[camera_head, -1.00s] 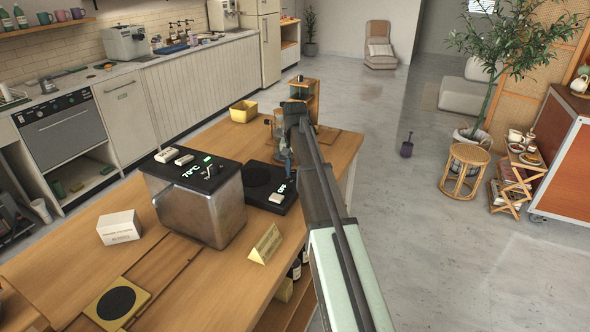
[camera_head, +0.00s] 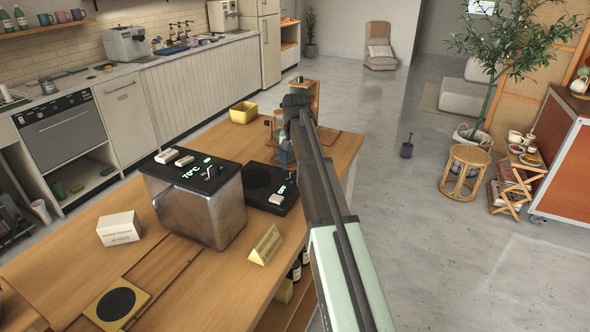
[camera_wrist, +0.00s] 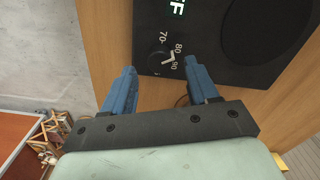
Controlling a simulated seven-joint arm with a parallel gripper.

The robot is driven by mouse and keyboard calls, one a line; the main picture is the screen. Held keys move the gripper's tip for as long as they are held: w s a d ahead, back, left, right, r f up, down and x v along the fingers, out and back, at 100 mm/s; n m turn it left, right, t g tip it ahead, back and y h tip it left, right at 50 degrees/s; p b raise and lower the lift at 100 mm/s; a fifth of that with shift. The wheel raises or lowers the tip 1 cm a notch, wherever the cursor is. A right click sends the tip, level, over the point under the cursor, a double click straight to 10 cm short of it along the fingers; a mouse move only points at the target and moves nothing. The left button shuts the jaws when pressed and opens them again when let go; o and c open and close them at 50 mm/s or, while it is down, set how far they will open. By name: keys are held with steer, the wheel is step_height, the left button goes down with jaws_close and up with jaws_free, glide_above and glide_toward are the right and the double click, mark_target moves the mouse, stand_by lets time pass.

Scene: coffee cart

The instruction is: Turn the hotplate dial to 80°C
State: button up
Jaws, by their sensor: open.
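The hotplate (camera_head: 262,204) is a flat black unit with a round plate, at the right side of the wooden counter. Its small display reads "OFF" in the head view and shows partly in the wrist view. In the wrist view the hotplate (camera_wrist: 206,62) carries a dark round dial (camera_wrist: 158,58) with 70, 80 and 90 printed around it. A pale mark lies at the dial's side near 80 and 90; the exact setting is hard to read. My gripper (camera_wrist: 163,82) is open and empty, its blue fingers apart just short of the dial. In the head view my arm partly hides the gripper (camera_head: 284,158).
A metal box (camera_head: 215,212) with a black top reading 70°C stands left of the hotplate. A yellow bin (camera_head: 243,111), a white box (camera_head: 119,228) and a folded sign (camera_head: 265,244) stand on the counter. Several bottles sit below.

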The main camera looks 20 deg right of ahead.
mark_target(295, 172)
step_height(295, 172, up, 11)
stand_by(0.4)
steer(key=shift+f, duration=0.1)
